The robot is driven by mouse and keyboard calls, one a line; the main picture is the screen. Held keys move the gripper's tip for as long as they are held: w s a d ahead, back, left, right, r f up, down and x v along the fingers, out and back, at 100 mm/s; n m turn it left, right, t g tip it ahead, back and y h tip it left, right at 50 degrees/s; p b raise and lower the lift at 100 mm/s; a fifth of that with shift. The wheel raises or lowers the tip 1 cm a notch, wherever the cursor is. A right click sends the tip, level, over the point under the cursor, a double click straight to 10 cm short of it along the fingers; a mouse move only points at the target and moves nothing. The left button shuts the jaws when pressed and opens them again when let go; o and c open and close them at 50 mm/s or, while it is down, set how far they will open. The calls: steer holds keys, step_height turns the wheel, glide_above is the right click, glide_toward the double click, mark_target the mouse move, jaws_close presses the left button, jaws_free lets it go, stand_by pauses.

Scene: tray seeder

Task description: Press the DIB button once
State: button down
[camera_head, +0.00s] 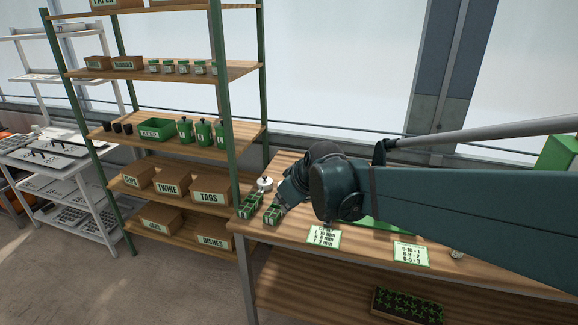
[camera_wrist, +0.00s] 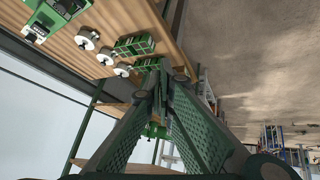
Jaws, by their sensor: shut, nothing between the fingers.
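I cannot make out a button marked DIB in either view. In the wrist view, a green machine-like body (camera_wrist: 62,12) with a pale label stands on the wooden bench at the upper left, partly cut off by the frame. A green piece (camera_head: 385,226) shows on the bench behind my arm in the head view, mostly hidden. My gripper (camera_wrist: 161,66) is shut and empty, its fingertips together near the green trays. In the head view my gripper (camera_head: 281,201) hangs over the left end of the bench, its fingers hard to see.
Small green trays (camera_head: 250,206) and a white round piece (camera_head: 265,184) sit at the bench's left end. White round pieces (camera_wrist: 87,38) also show in the wrist view. Printed cards (camera_head: 411,253) lie along the front edge. A stocked shelf (camera_head: 165,142) stands left.

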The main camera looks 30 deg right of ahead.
steer(key=w+d+n+p, duration=0.1)
steer(key=w+d+p, duration=0.3)
steer(key=d, duration=0.6)
steer(key=w+d+n+t+p, duration=0.1)
steer(key=w+d+p, duration=0.4)
steer(key=d, duration=0.5)
steer(key=w+d+n+p, duration=0.2)
steer(key=w+d+p, duration=0.2)
steer(key=w+d, duration=0.3)
steer(key=shift+d+r+n+t+h, duration=0.3)
steer(key=shift+d+r+n, duration=0.1)
steer(key=shift+d, duration=1.3)
steer(key=shift+f+b, duration=1.25)
steer(key=shift+f, duration=1.95)
steer(key=shift+w+f+b, duration=0.1)
steer(key=shift+f+b, duration=0.8)
steer(key=shift+f, duration=0.3)
steer(key=shift+f, duration=0.1)
steer(key=shift+f+b, duration=0.3)
steer(key=shift+b, duration=0.15)
